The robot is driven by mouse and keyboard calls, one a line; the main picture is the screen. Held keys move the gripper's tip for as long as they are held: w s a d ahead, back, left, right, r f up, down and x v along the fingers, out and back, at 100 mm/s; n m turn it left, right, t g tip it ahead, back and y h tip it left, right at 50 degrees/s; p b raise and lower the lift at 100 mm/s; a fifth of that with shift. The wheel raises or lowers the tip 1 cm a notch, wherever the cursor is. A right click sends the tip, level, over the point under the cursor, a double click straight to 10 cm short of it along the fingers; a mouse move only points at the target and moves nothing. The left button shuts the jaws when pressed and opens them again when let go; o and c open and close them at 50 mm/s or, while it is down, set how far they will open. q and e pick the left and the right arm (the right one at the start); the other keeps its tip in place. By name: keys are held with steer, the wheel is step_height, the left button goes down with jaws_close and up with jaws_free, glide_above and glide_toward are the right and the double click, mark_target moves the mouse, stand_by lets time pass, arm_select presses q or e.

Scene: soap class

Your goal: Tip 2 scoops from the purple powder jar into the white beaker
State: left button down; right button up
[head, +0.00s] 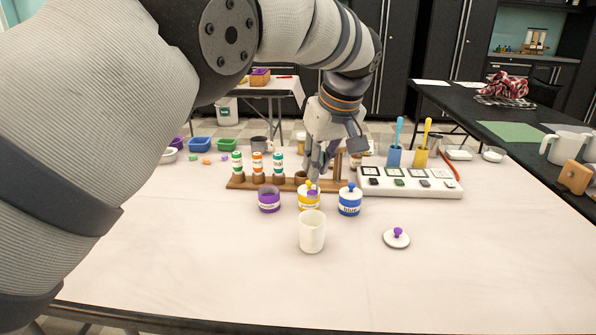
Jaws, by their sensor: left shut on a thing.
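The purple powder jar (268,200) stands open on the white table, left of the yellow jar. Its lid with a purple knob (397,238) lies on the table at the right. The white beaker (312,232) stands upright and open in front of the jars; its inside is hard to see. My left gripper (317,180) points down above the yellow jar, behind the beaker. It is shut on a small scoop, mostly hidden by the fingers; a purple patch (312,193) at its lower end looks like powder. My right gripper is out of view.
A lidded yellow jar (308,203) and a lidded blue jar (349,201) stand close to the gripper. Behind are a wooden rack (236,184) with small bottles and a white sample tray (425,190). The front of the table is clear.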

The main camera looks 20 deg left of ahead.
arm_select(q)
steer(key=shift+s+d+r, duration=0.1)
steer(key=shift+d, duration=0.05)
steer(key=shift+s+r, duration=0.1)
steer(key=shift+r, duration=0.05)
steer(key=shift+s+a+r+n+t+h+p, duration=0.25)
steer(key=shift+s+a+t+h+p, duration=0.35)
steer(key=shift+p, duration=0.65)
steer(key=s+a+f+n+t+h+p, duration=0.2)
steer(key=s+a+f+t+h, duration=0.2)
steer(key=t, duration=0.5)
steer(key=f+h, duration=0.2)
steer(key=shift+n+h, duration=0.35)
steer(key=shift+h, duration=0.05)
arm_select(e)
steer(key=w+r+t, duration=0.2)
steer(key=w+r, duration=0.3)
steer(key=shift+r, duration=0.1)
arm_select(q)
steer(key=shift+w+a, duration=0.1)
steer(key=shift+a, duration=0.05)
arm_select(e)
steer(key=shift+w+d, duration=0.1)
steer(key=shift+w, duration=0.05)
